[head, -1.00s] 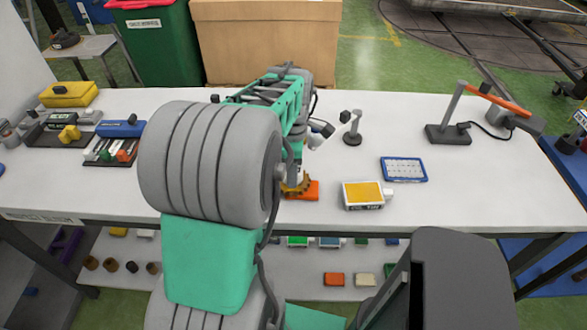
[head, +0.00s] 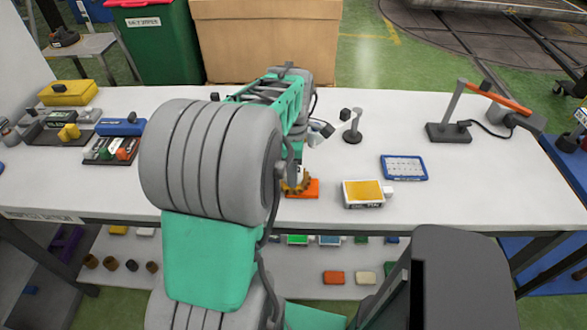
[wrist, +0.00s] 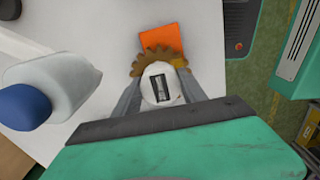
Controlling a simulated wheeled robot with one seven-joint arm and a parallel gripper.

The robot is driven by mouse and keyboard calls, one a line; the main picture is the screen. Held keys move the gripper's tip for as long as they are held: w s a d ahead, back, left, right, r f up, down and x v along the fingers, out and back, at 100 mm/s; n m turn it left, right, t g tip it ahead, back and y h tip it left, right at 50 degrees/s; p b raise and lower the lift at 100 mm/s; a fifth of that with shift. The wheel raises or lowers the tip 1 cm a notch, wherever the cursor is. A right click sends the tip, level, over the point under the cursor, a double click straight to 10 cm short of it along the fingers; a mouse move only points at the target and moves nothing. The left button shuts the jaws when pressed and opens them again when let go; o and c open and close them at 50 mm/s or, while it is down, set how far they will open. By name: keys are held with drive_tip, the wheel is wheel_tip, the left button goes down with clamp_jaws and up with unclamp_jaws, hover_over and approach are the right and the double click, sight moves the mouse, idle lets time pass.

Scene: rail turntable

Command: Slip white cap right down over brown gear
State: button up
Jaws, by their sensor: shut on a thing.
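The white cap (wrist: 152,100), round with a dark rectangular mark on top, sits between the two grey fingers of my gripper (wrist: 160,88) in the wrist view. The fingers are shut on its sides. The brown gear (wrist: 158,60) shows its toothed edge just beyond the cap, over an orange base plate (wrist: 160,38). The cap covers the near part of the gear, and I cannot tell how far down it sits. In the head view the gear (head: 300,183) shows beside my arm on the orange plate; my arm hides the fingers and most of the cap.
A white box with a yellow top (head: 364,193) and a blue-framed tray (head: 403,168) lie right of the plate. A small dark stand (head: 352,137) is behind. A rounded white thing with a blue end (wrist: 48,88) is close left in the wrist view. The bench's right half has free room.

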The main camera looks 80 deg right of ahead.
drive_tip(key=o, duration=1.4)
